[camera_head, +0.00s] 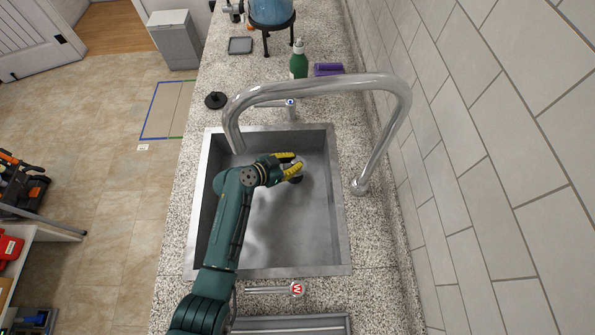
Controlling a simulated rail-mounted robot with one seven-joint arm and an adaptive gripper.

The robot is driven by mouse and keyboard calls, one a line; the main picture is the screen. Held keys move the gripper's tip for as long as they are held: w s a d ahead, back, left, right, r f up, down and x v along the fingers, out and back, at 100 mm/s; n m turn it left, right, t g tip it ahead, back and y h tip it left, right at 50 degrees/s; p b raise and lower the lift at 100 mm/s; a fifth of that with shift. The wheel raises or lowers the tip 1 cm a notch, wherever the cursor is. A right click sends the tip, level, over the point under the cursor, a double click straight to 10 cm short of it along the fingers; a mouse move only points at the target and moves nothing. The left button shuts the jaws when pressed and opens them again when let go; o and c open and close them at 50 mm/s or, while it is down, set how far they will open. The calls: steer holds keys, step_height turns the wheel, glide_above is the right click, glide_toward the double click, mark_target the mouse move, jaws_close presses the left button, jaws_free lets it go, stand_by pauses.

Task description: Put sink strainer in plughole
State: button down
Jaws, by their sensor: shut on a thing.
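My gripper (296,163), with yellow fingers, is low inside the steel sink (290,238), right of the basin's middle and toward its far half. It is shut on a small dark thing, taken to be the sink strainer (297,179), which shows only in part at the lower finger. The plughole cannot be made out apart from this dark patch. I cannot tell whether the strainer is seated in the hole or held above it.
A curved steel tap (318,85) arches over the sink's far part, close to my gripper. A black round piece with a knob (215,100) lies on the counter. A green bottle (299,60) and purple item (328,69) stand behind. The near basin is clear.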

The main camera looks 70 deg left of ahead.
step_height(320, 180, down, 4)
steer(key=shift+f+b, duration=0.1)
steer(key=shift+b, duration=0.9)
steer(key=shift+f, duration=0.1)
steer(key=shift+f+p, duration=0.35)
steer(key=shift+f, duration=0.15)
steer(key=c, duration=1.1)
jaws_free()
steer(key=shift+c, duration=0.2)
